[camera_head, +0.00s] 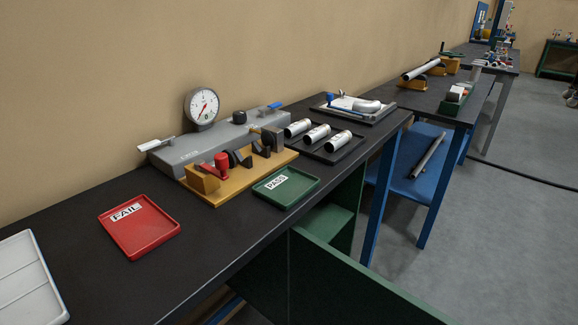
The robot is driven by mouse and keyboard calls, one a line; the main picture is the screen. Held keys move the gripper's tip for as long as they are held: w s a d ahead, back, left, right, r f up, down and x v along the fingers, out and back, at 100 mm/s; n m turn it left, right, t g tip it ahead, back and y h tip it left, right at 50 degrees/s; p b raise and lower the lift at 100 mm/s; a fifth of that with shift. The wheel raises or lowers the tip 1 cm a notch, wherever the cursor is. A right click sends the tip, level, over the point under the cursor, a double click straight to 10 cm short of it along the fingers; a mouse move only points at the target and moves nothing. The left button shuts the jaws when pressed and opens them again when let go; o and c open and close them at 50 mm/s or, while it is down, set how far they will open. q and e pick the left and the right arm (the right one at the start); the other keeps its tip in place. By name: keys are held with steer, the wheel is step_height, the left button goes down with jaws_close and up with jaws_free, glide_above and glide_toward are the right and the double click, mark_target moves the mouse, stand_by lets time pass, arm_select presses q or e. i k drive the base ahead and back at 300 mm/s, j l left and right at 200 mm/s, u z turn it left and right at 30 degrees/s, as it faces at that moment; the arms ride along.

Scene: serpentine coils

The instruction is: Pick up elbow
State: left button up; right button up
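A bent silver pipe piece that looks like the elbow (367,106) lies on a dark tray (350,118) at the back right of the near bench. A blue-handled item (345,101) lies beside it on the same tray. Several short silver cylinders (317,134) lie on a black tray in front of it; I cannot tell whether any of these is an elbow. Neither of my grippers is in view.
The near black bench (200,250) holds a grey gauge unit (203,145), a wooden fixture (235,182), a red FAIL tray (139,226), a green PASS tray (286,186) and a white tray (28,277). A farther bench (425,98) holds a pipe on wooden supports. Grey floor is open at right.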

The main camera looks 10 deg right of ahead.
mark_target(366, 107)
steer(key=z, duration=0.8)
